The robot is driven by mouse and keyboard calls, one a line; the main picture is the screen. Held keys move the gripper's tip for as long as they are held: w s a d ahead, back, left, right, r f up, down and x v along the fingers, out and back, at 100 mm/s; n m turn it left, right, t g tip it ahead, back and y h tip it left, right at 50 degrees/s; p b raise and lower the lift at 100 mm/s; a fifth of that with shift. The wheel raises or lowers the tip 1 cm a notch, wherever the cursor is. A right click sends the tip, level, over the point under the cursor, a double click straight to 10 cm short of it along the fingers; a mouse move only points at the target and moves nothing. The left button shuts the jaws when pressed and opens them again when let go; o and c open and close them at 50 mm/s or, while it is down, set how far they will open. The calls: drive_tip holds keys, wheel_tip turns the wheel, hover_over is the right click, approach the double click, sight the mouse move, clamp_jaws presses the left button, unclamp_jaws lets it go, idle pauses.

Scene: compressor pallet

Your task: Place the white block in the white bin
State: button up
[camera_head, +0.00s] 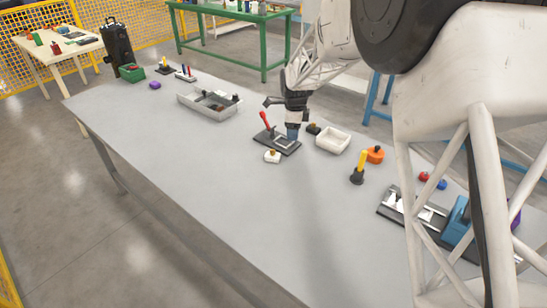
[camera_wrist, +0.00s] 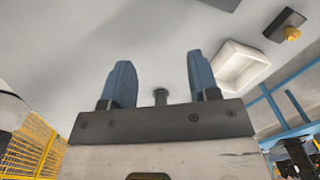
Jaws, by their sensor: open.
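The white block (camera_head: 272,157), small with a brownish knob on top, sits on the grey table in the head view. It lies just in front of a dark fixture plate. The white bin (camera_head: 333,141) is an open shallow tray to its right, seemingly empty. It also shows in the wrist view (camera_wrist: 242,68), right of the fingers. My gripper (camera_head: 292,133) points down by the plate's right side, behind and right of the block. In the wrist view its blue fingers (camera_wrist: 161,66) are apart, with nothing held between them. I cannot make out the white block there.
The dark fixture plate (camera_head: 264,138) has a red handle. A small dark block (camera_head: 313,129) is close to the bin. An orange piece (camera_head: 375,155) and a yellow-handled tool (camera_head: 358,172) stand to the right. A grey tray (camera_head: 191,103) lies left. The table's front is clear.

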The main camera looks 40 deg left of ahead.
drive_tip(key=m, duration=0.1)
hover_over(273, 150)
wheel_tip(273, 150, down, 5)
drive_tip(key=shift+a+f, duration=0.1)
drive_tip(key=shift+a, duration=0.05)
drive_tip(key=shift+f, duration=1.3)
drive_tip(key=shift+f, duration=2.6)
drive_tip(key=c, duration=0.8)
